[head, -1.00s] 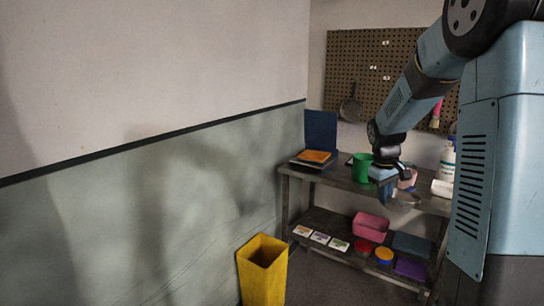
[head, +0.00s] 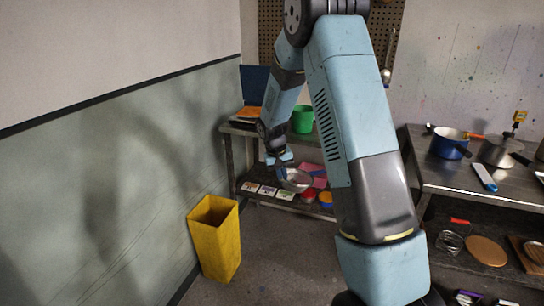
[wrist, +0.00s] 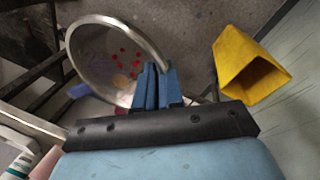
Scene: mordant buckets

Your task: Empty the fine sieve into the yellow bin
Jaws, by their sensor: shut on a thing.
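The fine sieve (head: 297,181) hangs in the air in front of the back shelf table in the head view. In the wrist view the sieve (wrist: 84,40) is a round metal-rimmed mesh bowl with several small red bits (wrist: 124,63) inside. My gripper (wrist: 154,68) is shut on its rim side; it also shows in the head view (head: 283,165). The yellow bin (head: 217,240) stands upright on the floor against the left wall, left of and below the sieve. In the wrist view the bin (wrist: 247,67) is to the right, apart from the sieve, its opening visible.
The back table (head: 235,130) holds a green bucket (head: 302,119), with cards and coloured tubs on its lower shelf. A right-hand table (head: 470,185) carries a blue pot (head: 449,143) and a metal pot (head: 497,151). The floor (head: 270,260) right of the bin is clear.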

